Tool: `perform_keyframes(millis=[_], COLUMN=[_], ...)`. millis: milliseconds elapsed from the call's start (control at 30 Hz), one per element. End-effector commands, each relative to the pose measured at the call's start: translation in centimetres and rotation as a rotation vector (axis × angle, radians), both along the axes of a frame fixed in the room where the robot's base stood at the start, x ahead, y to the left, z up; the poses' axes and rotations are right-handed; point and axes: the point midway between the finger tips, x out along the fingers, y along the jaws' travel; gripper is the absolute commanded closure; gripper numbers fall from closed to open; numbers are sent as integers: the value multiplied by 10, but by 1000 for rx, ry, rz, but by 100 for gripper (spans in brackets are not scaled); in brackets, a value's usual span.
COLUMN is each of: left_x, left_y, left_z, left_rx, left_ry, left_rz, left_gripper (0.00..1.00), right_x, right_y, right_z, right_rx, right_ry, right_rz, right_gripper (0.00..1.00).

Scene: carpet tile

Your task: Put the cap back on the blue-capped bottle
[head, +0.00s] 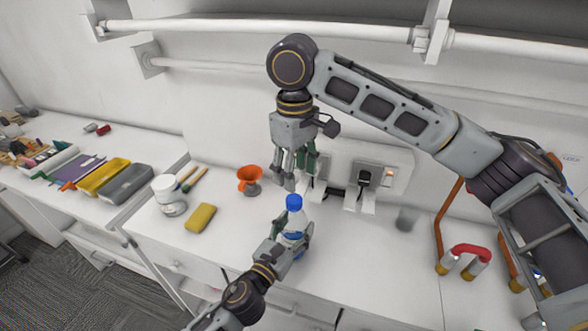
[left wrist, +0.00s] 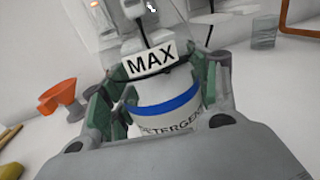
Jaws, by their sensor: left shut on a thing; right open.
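The bottle (head: 294,225) stands on the white counter, with a blue cap (head: 294,202) at its top. Whether the cap is fully seated cannot be told. My left gripper (head: 292,241) is shut around the bottle's body from the front. The left wrist view shows the bottle (left wrist: 168,106) close between the green-padded fingers, with a blue band and lettering; the cap is not clearly visible there. My right gripper (head: 295,172) is open and points down just above the cap, with no clear contact.
An orange funnel (head: 249,177), a yellow sponge (head: 201,217) and a white jar (head: 165,187) stand to the left. A wall panel (head: 398,172) is behind. The front left counter is clear.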

Motion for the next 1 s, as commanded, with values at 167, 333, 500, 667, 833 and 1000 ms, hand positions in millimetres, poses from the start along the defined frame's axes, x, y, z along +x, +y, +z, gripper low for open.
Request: perform_keyframes(millis=[167, 333, 500, 667, 833, 1000], left_x=[0, 0, 0, 0, 0, 0], left_y=[0, 0, 0, 0, 0, 0], left_z=[0, 0, 0, 0, 0, 0], left_rx=[0, 0, 0, 0, 0, 0], left_ry=[-1, -1, -1, 0, -1, -1], left_rz=[0, 0, 0, 0, 0, 0], left_gripper=[100, 100, 100, 100, 100, 100], right_x=[-1, -1, -1, -2, -2, -2], right_y=[1, 1, 2, 2, 3, 3], right_z=[0, 0, 0, 0, 0, 0], right_rx=[3, 5, 8, 9, 11, 11], right_ry=[5, 9, 12, 14, 14, 15], right_rz=[142, 282, 420, 550, 689, 827], right_gripper=[46, 46, 46, 46, 46, 46])
